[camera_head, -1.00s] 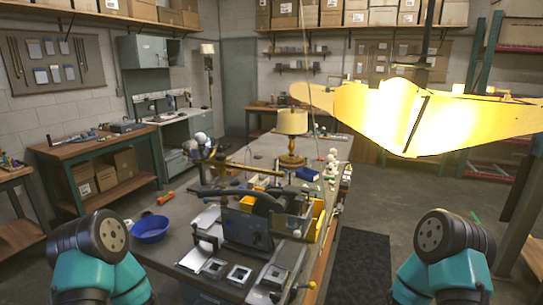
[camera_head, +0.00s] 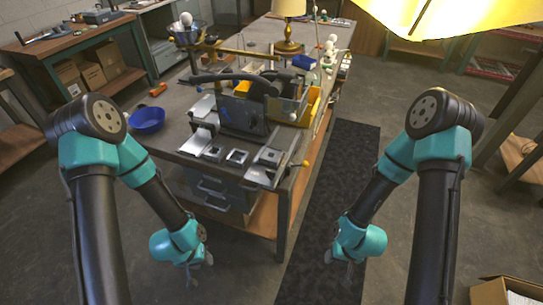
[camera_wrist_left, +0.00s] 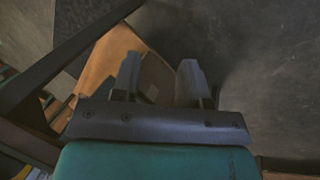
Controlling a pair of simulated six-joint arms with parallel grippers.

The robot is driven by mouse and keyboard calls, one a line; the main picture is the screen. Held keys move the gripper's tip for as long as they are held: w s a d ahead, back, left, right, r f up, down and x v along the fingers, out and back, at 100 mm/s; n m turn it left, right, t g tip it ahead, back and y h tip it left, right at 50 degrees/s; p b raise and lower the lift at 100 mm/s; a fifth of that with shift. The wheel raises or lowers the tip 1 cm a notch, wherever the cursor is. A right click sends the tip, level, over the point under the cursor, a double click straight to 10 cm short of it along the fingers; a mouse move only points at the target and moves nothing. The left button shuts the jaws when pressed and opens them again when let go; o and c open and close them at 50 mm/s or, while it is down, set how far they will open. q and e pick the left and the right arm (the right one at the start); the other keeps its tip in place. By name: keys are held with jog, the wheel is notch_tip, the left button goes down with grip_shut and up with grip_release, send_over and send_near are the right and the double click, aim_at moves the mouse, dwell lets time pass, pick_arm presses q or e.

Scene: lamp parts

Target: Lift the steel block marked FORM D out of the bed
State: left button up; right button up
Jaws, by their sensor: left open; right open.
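Several small steel pieces sit on the near end of the long workbench: a square block (camera_head: 213,153), another beside it (camera_head: 237,157) and a larger one at the right (camera_head: 270,157). No FORM D marking is legible, and I cannot tell which piece is the bed. My left gripper (camera_head: 194,278) hangs low in front of the bench, open and empty, away from the blocks. Its two spread fingers show in the left wrist view (camera_wrist_left: 160,85) with nothing between them. My right gripper (camera_head: 340,270) hangs low to the right of the bench, small in view, apart from the blocks.
A dark machine (camera_head: 240,110) stands behind the blocks. A bright lampshade (camera_head: 440,12) hangs at upper right. A cardboard box (camera_head: 503,291) is on the floor at lower right.

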pick_arm(q)
jog(key=o, duration=1.1)
